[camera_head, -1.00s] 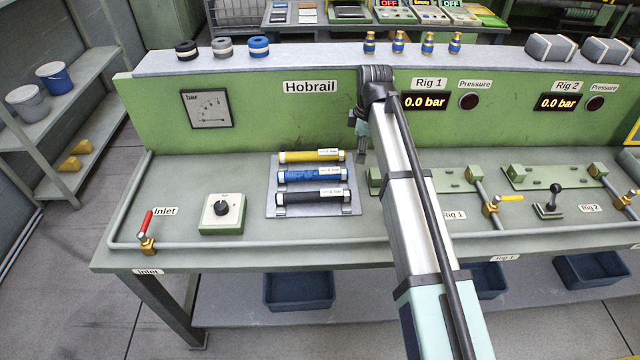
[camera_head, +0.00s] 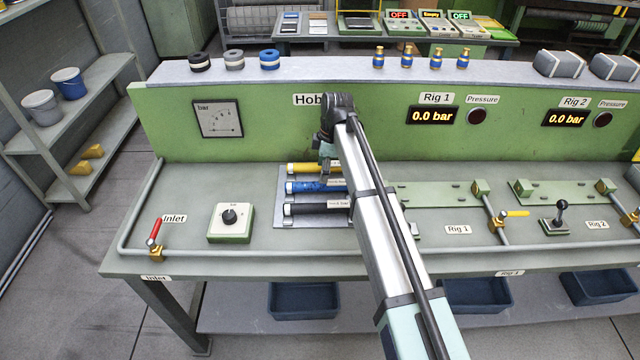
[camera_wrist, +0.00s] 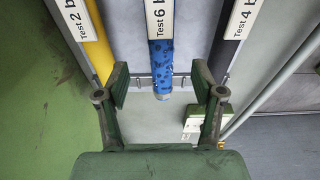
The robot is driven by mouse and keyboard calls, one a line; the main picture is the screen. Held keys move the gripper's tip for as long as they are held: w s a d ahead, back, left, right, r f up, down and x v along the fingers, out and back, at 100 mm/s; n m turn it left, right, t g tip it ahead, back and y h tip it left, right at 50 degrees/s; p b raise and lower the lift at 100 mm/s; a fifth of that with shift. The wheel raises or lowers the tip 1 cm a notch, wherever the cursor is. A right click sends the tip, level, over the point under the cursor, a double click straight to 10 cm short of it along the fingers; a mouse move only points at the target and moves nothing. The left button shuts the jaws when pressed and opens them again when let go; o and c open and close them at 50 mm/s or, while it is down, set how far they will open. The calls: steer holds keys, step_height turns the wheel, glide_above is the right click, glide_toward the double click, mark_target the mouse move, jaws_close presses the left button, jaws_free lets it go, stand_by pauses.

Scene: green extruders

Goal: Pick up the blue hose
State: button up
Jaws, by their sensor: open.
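The blue hose (camera_head: 308,187) lies on a grey rack (camera_head: 288,223) on the bench, between a yellow hose (camera_head: 302,168) and a black hose (camera_head: 310,208). My arm hides its right end in the head view. In the wrist view the blue hose (camera_wrist: 161,62) runs down from the top, with a white label reading "Test 6 b" and a metal end. My gripper (camera_wrist: 166,88) is open, its two green fingers apart on either side of the blue hose's end. The fingers do not touch the hose. How high they are above it is unclear.
The yellow hose (camera_wrist: 98,45) and black hose (camera_wrist: 222,50) lie close outside the fingers. A dial box (camera_head: 230,222) and inlet pipe with red-handled valve (camera_head: 155,238) are left. Rig 1's plate (camera_head: 430,195) is right. The green panel (camera_head: 270,130) rises behind.

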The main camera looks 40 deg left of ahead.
mark_target(320, 187)
steer(key=shift+s+a+f+p, duration=0.15)
steer(key=shift+f+p, duration=0.55)
steer(key=shift+f, duration=0.85)
steer(key=shift+s+a+f+p, duration=0.15)
steer(key=shift+f+p, duration=0.55)
steer(key=shift+f, duration=0.8)
jaws_close()
